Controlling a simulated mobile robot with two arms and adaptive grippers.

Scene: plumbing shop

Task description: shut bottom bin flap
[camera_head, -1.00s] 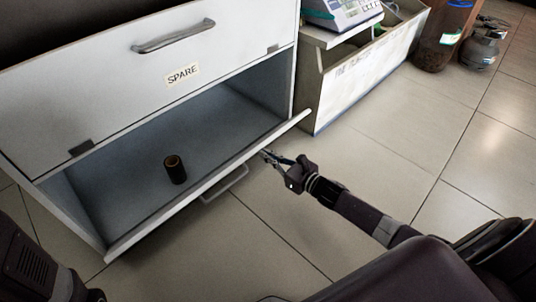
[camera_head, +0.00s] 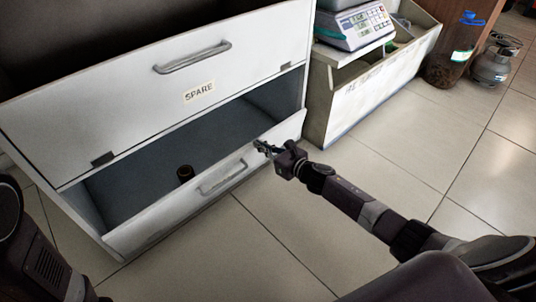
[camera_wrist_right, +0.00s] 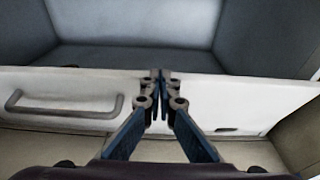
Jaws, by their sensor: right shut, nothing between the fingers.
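The bottom bin flap (camera_head: 205,194) is white with a grey bar handle (camera_head: 222,177). It stands tilted outward, partly open, below the upper flap labelled SPARE (camera_head: 150,88). My right gripper (camera_head: 262,147) is at the flap's upper edge near its right end, fingers shut with nothing between them. In the right wrist view the closed fingertips (camera_wrist_right: 158,76) meet the flap's rim, right of the handle (camera_wrist_right: 65,106). A dark cylinder (camera_head: 185,173) stands inside the bin, its lower part hidden by the flap. My left gripper is not visible; only part of the left arm shows.
A low bin unit (camera_head: 375,95) with a scale (camera_head: 352,27) on top stands right of the cabinet. A dark container (camera_head: 450,60) and a grey gas bottle (camera_head: 495,62) stand at the far right. The tiled floor (camera_head: 300,240) in front is clear.

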